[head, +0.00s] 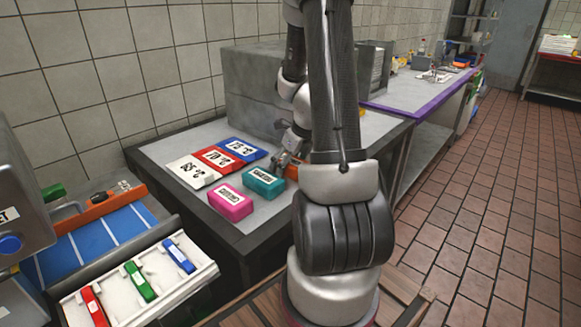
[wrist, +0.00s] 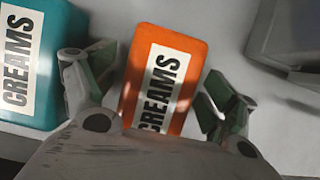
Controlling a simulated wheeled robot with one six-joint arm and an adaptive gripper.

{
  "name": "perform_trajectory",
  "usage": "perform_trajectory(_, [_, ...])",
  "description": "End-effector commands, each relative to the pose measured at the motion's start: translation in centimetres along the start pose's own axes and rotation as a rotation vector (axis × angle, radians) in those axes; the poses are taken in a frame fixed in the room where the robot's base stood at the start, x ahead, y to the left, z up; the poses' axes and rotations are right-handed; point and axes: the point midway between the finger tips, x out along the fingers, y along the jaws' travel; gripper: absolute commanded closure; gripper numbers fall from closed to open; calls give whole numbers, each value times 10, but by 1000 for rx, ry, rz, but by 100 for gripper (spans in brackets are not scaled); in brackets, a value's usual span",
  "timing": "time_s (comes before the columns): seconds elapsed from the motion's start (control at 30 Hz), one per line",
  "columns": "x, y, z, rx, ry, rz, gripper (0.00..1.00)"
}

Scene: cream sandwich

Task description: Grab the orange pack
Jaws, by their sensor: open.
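The orange pack (wrist: 178,62), with a white label reading "CREAMS", lies on the grey table in the wrist view. My gripper (wrist: 158,95) is open, with one finger at each side of the near part of the pack. A gap shows at the right finger; I cannot tell whether the left finger touches. The gripper's body hides the pack's near end. In the head view my gripper (head: 287,160) is low over the table, and my arm mostly hides the orange pack.
A teal pack (head: 263,183), also in the wrist view (wrist: 52,45), lies just left of the gripper. A pink pack (head: 230,202) lies nearer. White, red and blue temperature cards (head: 218,159) lie farther left. A grey box (head: 265,85) stands behind.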

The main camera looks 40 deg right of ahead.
Motion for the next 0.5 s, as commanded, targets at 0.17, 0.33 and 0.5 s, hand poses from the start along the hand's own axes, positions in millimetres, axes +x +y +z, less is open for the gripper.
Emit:
perform_trajectory(0.17, [0, 0, 0, 0, 0, 0, 14])
perform_trajectory(0.33, [0, 0, 0, 0, 0, 0, 36])
perform_trajectory(0.5, [0, 0, 0, 1, 0, 0, 65])
